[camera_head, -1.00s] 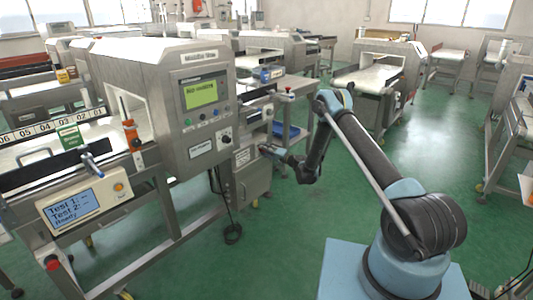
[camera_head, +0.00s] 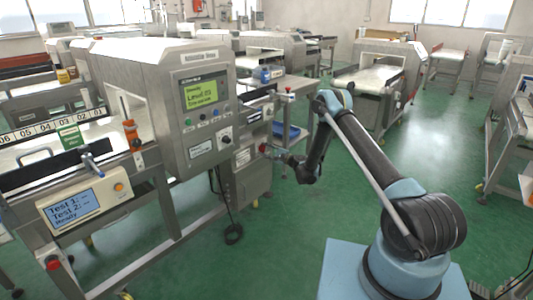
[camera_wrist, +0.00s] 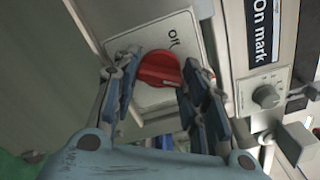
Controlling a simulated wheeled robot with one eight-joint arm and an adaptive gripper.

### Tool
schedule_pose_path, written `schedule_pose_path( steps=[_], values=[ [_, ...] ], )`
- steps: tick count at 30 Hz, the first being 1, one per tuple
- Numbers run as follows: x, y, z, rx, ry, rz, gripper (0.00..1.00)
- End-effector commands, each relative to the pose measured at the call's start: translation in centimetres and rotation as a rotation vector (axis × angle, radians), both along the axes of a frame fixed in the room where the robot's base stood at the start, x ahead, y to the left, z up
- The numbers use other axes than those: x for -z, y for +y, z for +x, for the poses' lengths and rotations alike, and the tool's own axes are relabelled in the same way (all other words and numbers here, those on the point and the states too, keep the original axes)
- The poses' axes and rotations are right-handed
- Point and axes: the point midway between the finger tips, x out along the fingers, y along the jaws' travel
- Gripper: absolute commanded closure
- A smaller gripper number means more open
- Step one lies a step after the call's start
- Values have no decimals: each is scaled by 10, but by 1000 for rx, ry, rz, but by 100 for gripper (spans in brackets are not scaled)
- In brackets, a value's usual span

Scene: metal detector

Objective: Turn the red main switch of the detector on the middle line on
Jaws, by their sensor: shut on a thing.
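The red main switch (camera_head: 263,148) is on the side of the grey cabinet below the detector on the middle line. In the wrist view the red switch knob (camera_wrist: 158,68) sits on a pale plate (camera_wrist: 148,97) with the word "Off" beside it. My gripper (camera_wrist: 161,62) has one blue finger on each side of the knob and is shut on it. In the head view my gripper (camera_head: 281,157) is small, just right of the switch. The detector's screen (camera_head: 203,91) is lit green with several lines of text, one like "Level 03". The knob's exact angle is hard to tell.
A black cable (camera_head: 232,232) hangs below the detector. The green floor (camera_head: 300,220) right of the cabinet is clear.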

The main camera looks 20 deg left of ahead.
Motion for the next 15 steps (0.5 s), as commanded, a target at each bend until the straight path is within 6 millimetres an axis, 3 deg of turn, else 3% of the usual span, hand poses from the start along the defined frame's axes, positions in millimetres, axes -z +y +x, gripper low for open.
schedule_pose_path(
  steps=[15],
  values=[
    [2, 0, 1, 1, 188, 76, 84]
  ],
)
